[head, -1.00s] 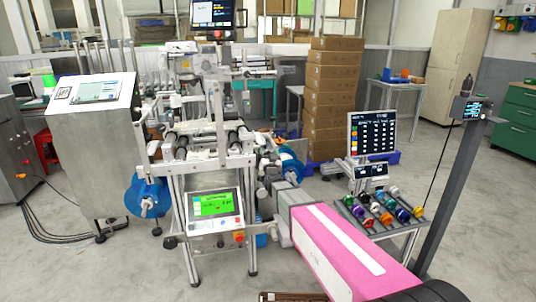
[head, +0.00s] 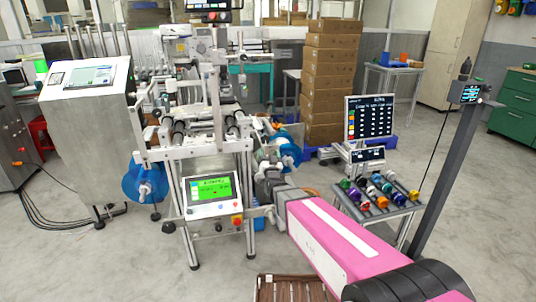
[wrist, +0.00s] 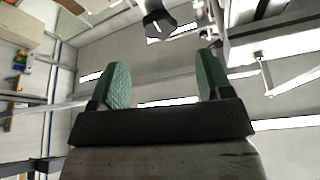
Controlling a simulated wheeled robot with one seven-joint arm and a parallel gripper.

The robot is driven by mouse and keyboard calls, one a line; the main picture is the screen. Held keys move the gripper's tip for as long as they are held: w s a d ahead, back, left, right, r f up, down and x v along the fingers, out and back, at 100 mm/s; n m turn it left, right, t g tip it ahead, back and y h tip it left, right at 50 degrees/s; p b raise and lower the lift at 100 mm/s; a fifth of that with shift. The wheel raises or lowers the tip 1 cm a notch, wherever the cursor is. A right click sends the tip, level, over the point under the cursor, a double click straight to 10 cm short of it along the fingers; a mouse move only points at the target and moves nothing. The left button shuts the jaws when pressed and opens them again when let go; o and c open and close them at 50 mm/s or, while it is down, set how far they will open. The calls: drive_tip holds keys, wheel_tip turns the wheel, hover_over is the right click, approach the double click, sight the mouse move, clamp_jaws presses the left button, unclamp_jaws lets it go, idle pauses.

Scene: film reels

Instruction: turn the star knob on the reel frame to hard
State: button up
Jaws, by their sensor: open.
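The reel frame (head: 205,150) stands left of centre in the head view, with a blue reel (head: 142,183) low on its left and another blue reel (head: 289,150) on its right. My gripper (head: 268,170) is close to the frame's right side, small and partly hidden by my wrist. In the wrist view my gripper (wrist: 163,75) is open, with green pads apart and nothing between them.
A control screen (head: 211,189) is on the frame's front. Stacked cartons (head: 328,80) are behind. A steel cabinet (head: 88,140) stands left.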

sight(266, 141)
drive_tip(key=w+r+n+y, duration=0.1)
drive_tip(key=w+n, duration=0.1)
drive_tip(key=w, duration=0.1)
drive_tip(key=w+a+r+n+y, duration=0.1)
drive_tip(key=w+n, duration=0.1)
drive_tip(key=w, duration=0.1)
drive_tip(key=w+a+r+n+g+y, duration=0.1)
drive_tip(key=w+n, duration=0.1)
drive_tip(key=w, duration=0.2)
drive_tip(key=shift+r+n+y, duration=0.25)
drive_tip(key=shift+n+y, duration=0.15)
drive_tip(key=c, duration=0.9)
